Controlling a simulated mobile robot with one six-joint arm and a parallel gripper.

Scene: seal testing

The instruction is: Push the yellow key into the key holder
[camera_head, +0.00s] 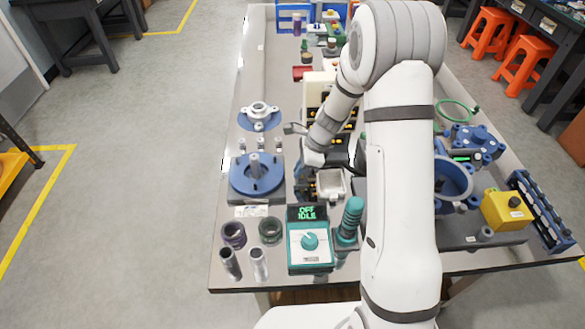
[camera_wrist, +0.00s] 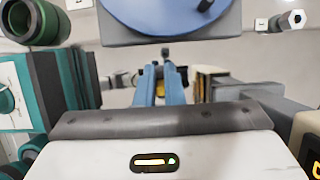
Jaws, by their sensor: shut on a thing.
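My gripper (camera_wrist: 160,80) points down over the bench, its two blue fingers close together. A small yellow piece, which looks like the yellow key (camera_wrist: 159,72), shows between the fingers, mostly hidden by them. In the head view my gripper (camera_head: 303,182) is beside the blue round fixture and left of a small white tray. I cannot single out the key holder with certainty. A cream box with dark slots and yellow marks (camera_head: 313,90) stands behind my arm, which hides part of it.
The blue round fixture (camera_head: 257,184) is close on the left. A teal control box reading "OFF IDLE" (camera_head: 309,262) and a teal ribbed handle (camera_head: 351,217) stand in front. The white tray (camera_head: 331,197) is close on the right. Several rings and cylinders stand front left.

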